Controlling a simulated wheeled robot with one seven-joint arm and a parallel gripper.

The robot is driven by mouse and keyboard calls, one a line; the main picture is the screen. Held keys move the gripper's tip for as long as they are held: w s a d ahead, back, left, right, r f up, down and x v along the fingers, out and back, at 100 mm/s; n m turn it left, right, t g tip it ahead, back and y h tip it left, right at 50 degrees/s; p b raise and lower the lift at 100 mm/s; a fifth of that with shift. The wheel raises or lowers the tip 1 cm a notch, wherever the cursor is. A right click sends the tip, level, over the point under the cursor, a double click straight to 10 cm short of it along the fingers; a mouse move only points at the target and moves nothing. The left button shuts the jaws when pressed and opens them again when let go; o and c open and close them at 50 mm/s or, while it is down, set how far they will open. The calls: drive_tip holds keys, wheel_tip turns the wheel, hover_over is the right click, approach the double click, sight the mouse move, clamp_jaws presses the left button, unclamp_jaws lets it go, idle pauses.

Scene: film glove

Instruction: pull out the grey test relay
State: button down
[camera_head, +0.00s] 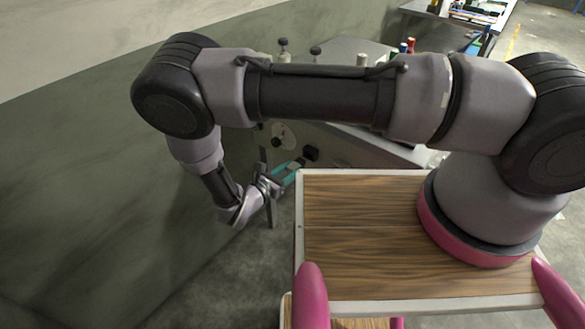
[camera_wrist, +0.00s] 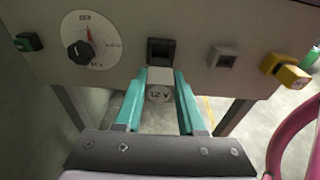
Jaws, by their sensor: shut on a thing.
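My gripper (camera_wrist: 163,78) has two teal fingers, shut on the grey relay (camera_wrist: 160,94), a pale block with a round "12 V" label. The relay lies between the fingers, just below a black square socket (camera_wrist: 160,51) on the grey panel (camera_wrist: 190,20). The dark middle of the socket shows. I cannot tell whether the relay's far end still touches it. In the head view my gripper (camera_head: 288,172) is left of my wooden deck, near a small black block (camera_head: 311,153); the relay cannot be made out there.
On the panel are a dial (camera_wrist: 90,40) with a black knob to the left, a green part (camera_wrist: 28,42) at far left, a grey square fitting (camera_wrist: 223,56) and a yellow part (camera_wrist: 286,70) to the right. A wall (camera_head: 90,170) stands left of my arm.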

drive_tip(key=shift+f+v, duration=0.1)
drive_tip(key=shift+v, duration=0.65)
drive_tip(key=shift+f+v, duration=0.15)
drive_tip(key=shift+v, duration=0.6)
